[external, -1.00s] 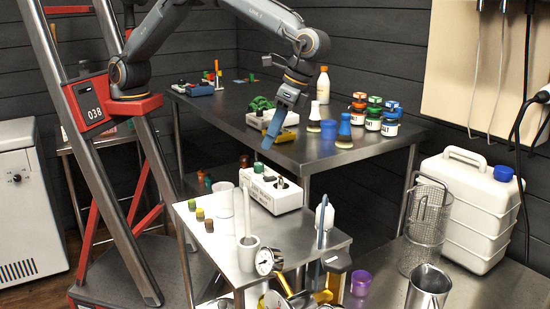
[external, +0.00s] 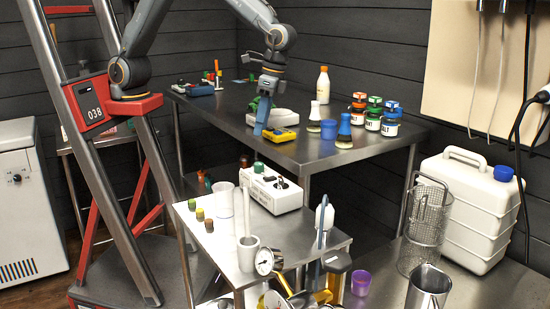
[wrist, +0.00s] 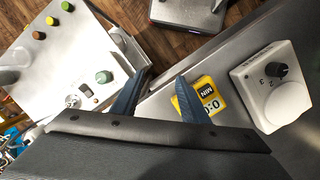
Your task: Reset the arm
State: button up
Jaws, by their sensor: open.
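My gripper (external: 261,130) hangs from the arm with its blue fingers pointing down, near the front edge of the dark steel table (external: 230,118). In the wrist view, the two blue fingers (wrist: 160,97) are spread apart with nothing between them. A yellow timer (wrist: 205,97) lies on the table just beside the right finger there, and it also shows right of the fingers in the external view (external: 287,135). I cannot tell whether a finger touches it.
A white dial device (wrist: 273,88) stands beside the timer. A lower side table (external: 220,235) carries a white box with a green knob (external: 270,190) and several small coloured stoppers.

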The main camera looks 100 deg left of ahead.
jog(key=s+a+f+t, duration=0.1)
jog(key=s+a+f, duration=0.1)
jog(key=s+a, duration=0.5)
jog(key=s+a+f+t, duration=0.2)
jog(key=s+a, duration=0.4)
jog(key=s, duration=0.7)
jog(key=shift+s+a, duration=0.25)
jog(key=shift+a, duration=0.1)
dwell(1.0)
